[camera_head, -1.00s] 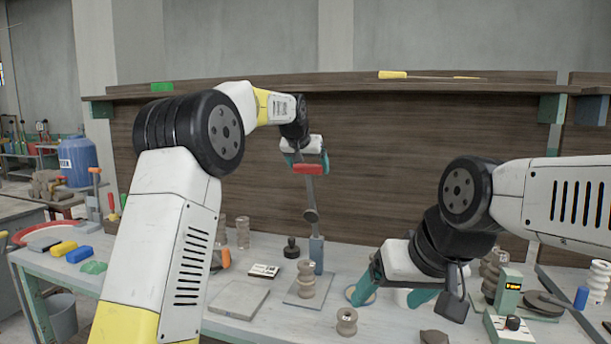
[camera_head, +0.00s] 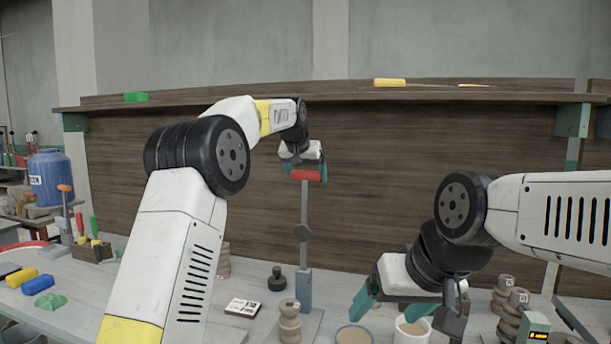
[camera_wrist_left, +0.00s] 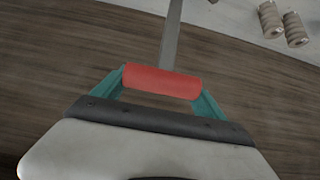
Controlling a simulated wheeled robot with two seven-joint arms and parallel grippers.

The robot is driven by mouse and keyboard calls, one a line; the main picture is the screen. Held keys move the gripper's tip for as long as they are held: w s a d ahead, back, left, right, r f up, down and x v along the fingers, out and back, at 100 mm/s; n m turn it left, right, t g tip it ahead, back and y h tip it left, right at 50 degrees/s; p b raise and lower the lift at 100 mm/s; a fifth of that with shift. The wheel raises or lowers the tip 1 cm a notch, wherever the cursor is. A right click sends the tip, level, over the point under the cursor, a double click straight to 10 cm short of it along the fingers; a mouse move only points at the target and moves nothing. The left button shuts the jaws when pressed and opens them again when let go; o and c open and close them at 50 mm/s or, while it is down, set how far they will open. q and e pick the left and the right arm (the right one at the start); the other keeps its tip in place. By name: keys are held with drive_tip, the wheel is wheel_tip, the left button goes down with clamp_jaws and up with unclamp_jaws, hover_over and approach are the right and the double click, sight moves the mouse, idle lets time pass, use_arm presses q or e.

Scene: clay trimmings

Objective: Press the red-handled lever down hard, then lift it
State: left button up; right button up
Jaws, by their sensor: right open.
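The lever's red handle (camera_head: 307,175) sits atop a grey bar that stands nearly upright from a blue-grey post (camera_head: 303,288) on the bench. My left gripper (camera_head: 306,178) is at the handle, one teal finger at each end. In the left wrist view, the red handle (camera_wrist_left: 163,81) spans the gap between the fingers, which appear to touch its ends. A stack of tan clay rings (camera_head: 290,320) stands at the foot of the post. My right gripper (camera_head: 385,312) is open and empty, low over the bench to the right of the lever.
A blue-rimmed bowl (camera_head: 354,337) and a white cup (camera_head: 412,331) stand beneath my right gripper. A black knob (camera_head: 277,280) and a small card (camera_head: 243,308) lie left of the post. Clay spools (camera_head: 510,310) stand on the right. A dark wooden panel (camera_head: 400,180) rises behind.

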use_arm(q)
drive_tip(key=shift+w+f, duration=0.1)
drive_tip(key=shift+f, duration=0.3)
drive_tip(key=o, duration=2)
drive_tip(key=shift+w+d, duration=0.1)
drive_tip(key=shift+r, duration=0.15)
drive_tip(key=v, duration=0.8)
